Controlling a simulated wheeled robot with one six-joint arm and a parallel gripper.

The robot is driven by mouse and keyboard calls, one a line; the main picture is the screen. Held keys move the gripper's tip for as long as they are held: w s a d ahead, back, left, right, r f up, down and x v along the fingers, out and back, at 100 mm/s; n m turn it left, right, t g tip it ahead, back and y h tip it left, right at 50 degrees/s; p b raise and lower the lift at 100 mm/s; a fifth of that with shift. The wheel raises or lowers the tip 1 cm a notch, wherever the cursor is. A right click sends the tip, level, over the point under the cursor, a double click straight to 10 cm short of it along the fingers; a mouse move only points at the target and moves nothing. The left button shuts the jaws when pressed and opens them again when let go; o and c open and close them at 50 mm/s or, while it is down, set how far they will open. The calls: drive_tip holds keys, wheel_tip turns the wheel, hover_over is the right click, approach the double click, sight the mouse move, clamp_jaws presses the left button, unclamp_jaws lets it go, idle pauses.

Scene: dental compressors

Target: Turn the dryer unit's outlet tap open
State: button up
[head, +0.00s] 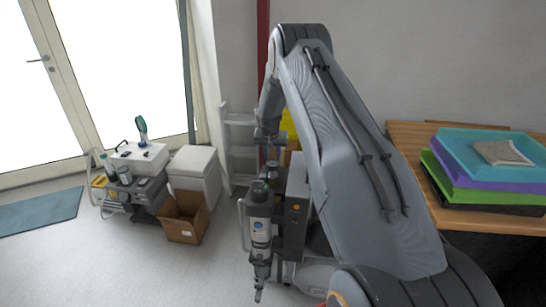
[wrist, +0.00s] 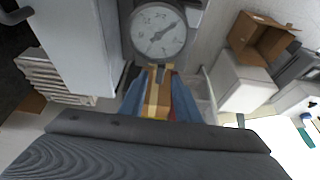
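The dryer unit shows in the head view as a grey upright cabinet (head: 296,208) with an orange button, beside a grey cylinder with a label (head: 260,228). My gripper (head: 268,140) is above it, small and partly hidden among dark fittings. In the wrist view my gripper (wrist: 157,78) has two bluish fingers close together, with tan and yellow surfaces between them. I cannot tell whether these are finger pads or part of a tap. A round pressure gauge (wrist: 159,32) lies just beyond the fingertips. The outlet tap cannot be made out clearly.
A white step unit (head: 240,150) and a red pipe (head: 263,60) stand behind. An open cardboard box (head: 184,216), a white cabinet (head: 195,176) and a loaded cart (head: 138,180) are left. A wooden table (head: 408,140) with coloured trays (head: 485,165) is right. Floor is clear front left.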

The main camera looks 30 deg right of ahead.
drive_tip(key=shift+x, duration=0.9)
clamp_jaws()
